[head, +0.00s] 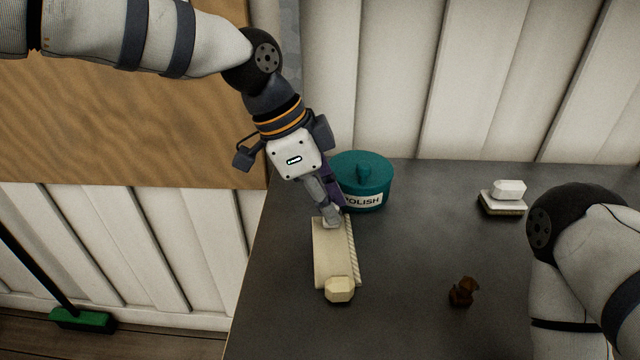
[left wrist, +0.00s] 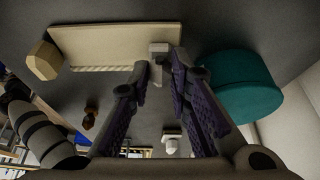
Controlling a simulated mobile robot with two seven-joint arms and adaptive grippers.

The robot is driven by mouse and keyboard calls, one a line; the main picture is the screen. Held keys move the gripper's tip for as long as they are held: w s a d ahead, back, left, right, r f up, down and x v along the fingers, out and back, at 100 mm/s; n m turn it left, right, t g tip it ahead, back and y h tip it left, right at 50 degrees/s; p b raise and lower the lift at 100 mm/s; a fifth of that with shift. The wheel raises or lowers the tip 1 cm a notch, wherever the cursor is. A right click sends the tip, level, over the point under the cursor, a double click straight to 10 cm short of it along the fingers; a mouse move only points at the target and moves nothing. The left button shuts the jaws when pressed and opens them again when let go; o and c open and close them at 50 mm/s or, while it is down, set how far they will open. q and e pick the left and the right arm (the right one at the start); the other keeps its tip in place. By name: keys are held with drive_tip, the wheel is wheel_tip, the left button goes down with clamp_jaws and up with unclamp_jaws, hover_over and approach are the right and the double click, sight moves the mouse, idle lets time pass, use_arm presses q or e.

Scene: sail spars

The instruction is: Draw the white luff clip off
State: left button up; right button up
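A cream, board-like spar (head: 333,250) lies on the dark table, with a rope-like edge along its right side and a cream block (head: 339,289) at its near end. It also shows in the left wrist view (left wrist: 110,45). At its far end is a small pale piece that looks like the white luff clip (left wrist: 158,48). My left gripper (head: 330,215) points down over that end. In the left wrist view its fingers (left wrist: 160,65) stand apart on either side of the clip; firm contact is not visible. My right gripper is out of view.
A teal polish tub (head: 362,182) stands close to my left gripper's right side. A white-topped brush (head: 504,198) sits at the back right. A small brown figure (head: 462,292) stands right of the spar. A green broom (head: 82,318) stands left, off the table.

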use_arm(q)
drive_tip(key=shift+r, duration=0.3)
clamp_jaws()
drive_tip(key=shift+r, duration=0.65)
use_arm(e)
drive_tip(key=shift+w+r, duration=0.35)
use_arm(q)
drive_tip(key=shift+r, duration=0.1)
wheel_tip(320, 180, up, 3)
drive_tip(key=shift+r+p, duration=0.15)
drive_tip(key=shift+p, duration=0.45)
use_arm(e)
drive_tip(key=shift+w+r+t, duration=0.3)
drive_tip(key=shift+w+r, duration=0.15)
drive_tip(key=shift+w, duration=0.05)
